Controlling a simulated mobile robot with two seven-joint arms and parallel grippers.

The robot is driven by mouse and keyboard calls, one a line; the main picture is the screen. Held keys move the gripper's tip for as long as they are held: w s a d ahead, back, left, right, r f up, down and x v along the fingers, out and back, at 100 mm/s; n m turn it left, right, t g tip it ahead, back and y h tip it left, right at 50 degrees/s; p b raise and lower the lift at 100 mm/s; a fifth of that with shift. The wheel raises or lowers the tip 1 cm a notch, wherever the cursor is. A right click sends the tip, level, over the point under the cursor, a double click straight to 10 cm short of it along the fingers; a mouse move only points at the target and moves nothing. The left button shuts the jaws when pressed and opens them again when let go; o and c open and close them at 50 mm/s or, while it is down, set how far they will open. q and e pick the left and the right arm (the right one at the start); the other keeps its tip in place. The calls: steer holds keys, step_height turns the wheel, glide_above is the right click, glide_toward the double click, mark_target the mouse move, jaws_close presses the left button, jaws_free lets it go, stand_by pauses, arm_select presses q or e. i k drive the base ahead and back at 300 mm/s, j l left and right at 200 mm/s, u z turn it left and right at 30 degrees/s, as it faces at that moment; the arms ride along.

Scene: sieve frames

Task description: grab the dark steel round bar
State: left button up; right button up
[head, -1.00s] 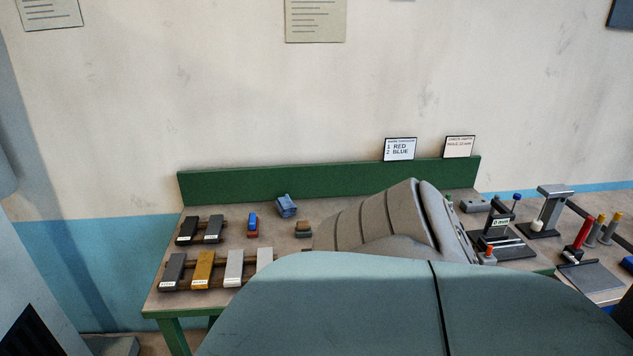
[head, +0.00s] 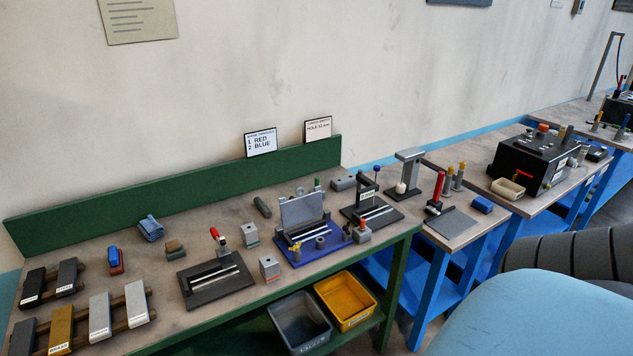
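A short dark grey cylinder (head: 262,207) lies on the green-edged workbench (head: 215,210), left of a blue fixture (head: 318,244) with an upright grey plate. It looks like the dark steel round bar, but I see no label on it. It lies on its side, apart from its neighbours, and nothing touches it. Neither of my grippers shows in the head view. Only a pale blue rounded part and a grey ribbed part of my own body show at the lower right.
Labelled blocks (head: 101,317) rest on rails at the left. A black clamp fixture (head: 217,284) and a stand (head: 370,205) flank the blue fixture. A grey bin (head: 300,322) and a yellow bin (head: 346,300) sit on the lower shelf. A black machine (head: 540,160) stands on a farther table.

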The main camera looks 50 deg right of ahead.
mark_target(260, 204)
steer(key=z, duration=1.25)
